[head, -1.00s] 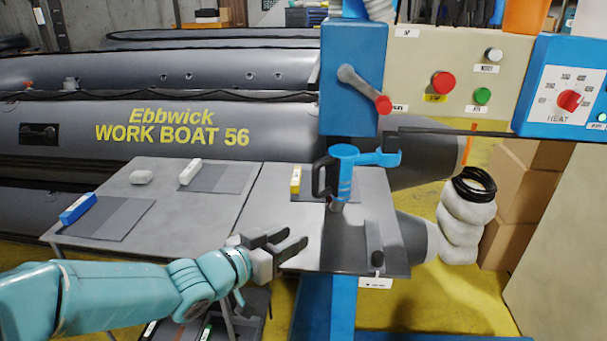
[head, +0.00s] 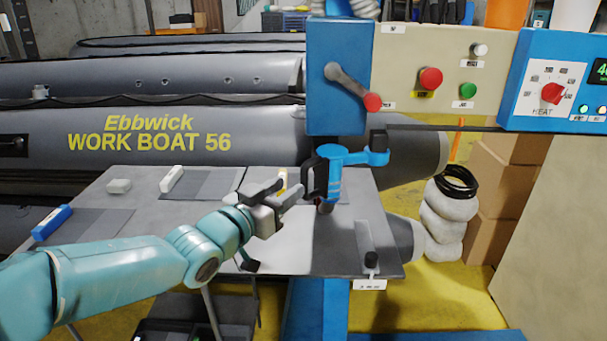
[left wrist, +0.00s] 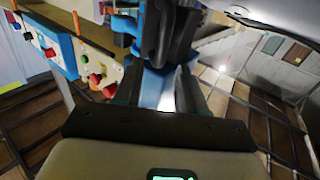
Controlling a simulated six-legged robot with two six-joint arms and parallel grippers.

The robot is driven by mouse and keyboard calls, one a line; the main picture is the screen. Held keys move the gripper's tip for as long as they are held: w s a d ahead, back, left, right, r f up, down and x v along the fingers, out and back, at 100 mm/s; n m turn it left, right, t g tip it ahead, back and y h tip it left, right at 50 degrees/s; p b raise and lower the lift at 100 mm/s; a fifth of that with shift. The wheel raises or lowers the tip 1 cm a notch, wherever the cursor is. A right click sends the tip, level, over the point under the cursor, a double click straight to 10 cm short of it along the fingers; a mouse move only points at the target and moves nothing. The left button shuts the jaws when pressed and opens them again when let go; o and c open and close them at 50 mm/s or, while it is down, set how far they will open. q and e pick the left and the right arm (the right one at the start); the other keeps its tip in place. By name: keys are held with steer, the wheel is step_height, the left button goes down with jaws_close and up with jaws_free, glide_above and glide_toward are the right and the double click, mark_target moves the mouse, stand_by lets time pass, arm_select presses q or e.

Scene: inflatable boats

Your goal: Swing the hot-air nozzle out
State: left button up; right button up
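The hot-air nozzle unit (head: 334,178) is a blue cylinder on a blue swing arm (head: 358,157), mounted on the machine's blue column over the small grey table. A black handle (head: 313,177) stands on its left side. My left gripper (head: 284,191) is open and empty, just left of the handle and apart from it in the head view. In the left wrist view, the open fingers (left wrist: 159,92) point toward the blue unit and a dark part (left wrist: 162,30), likely the handle. Whether they touch it is unclear there. My right gripper is not in view.
The grey table (head: 285,250) carries a blue block (head: 52,222), white blocks and grey patches. Above are a crank lever (head: 352,86) with a red knob, a button panel (head: 440,60) and a blue heat box (head: 560,80). Pale rolls (head: 449,212) and boxes stand at right.

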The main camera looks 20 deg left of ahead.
mark_target(302, 177)
arm_select(q)
steer(key=p+x, duration=0.1)
steer(key=x, duration=0.6)
steer(key=shift+w, duration=0.15)
steer(key=shift+c, duration=0.3)
jaws_close()
